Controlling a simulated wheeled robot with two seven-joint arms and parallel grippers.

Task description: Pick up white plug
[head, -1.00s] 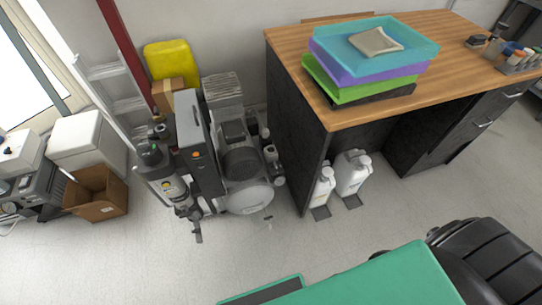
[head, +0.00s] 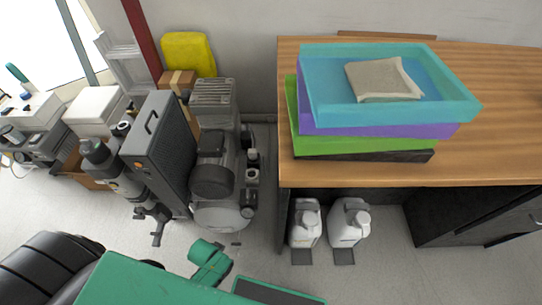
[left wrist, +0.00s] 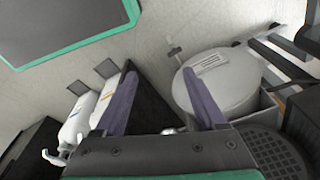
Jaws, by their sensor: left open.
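My left gripper (left wrist: 160,75) is open, with its two purple-grey fingers wide apart and nothing gripped between them. I cannot make out the white plug with certainty. A small pale piece (left wrist: 173,131) shows low between the fingers in the left wrist view, too small to identify. A small grey piece (left wrist: 174,50) lies on the floor beside the compressor's round tank (left wrist: 222,85), beyond the fingertips. In the head view the compressor (head: 213,165) stands on the floor left of the desk, with a small dark piece (head: 236,244) in front of it. My right gripper is not in view.
The wooden desk (head: 510,120) carries stacked trays (head: 320,120). Two white bottles (head: 304,225) (head: 348,225) stand under it. A dark upright unit (head: 160,150) and a grey cylinder (head: 122,180) crowd the compressor's left. A narrow gap separates compressor and desk.

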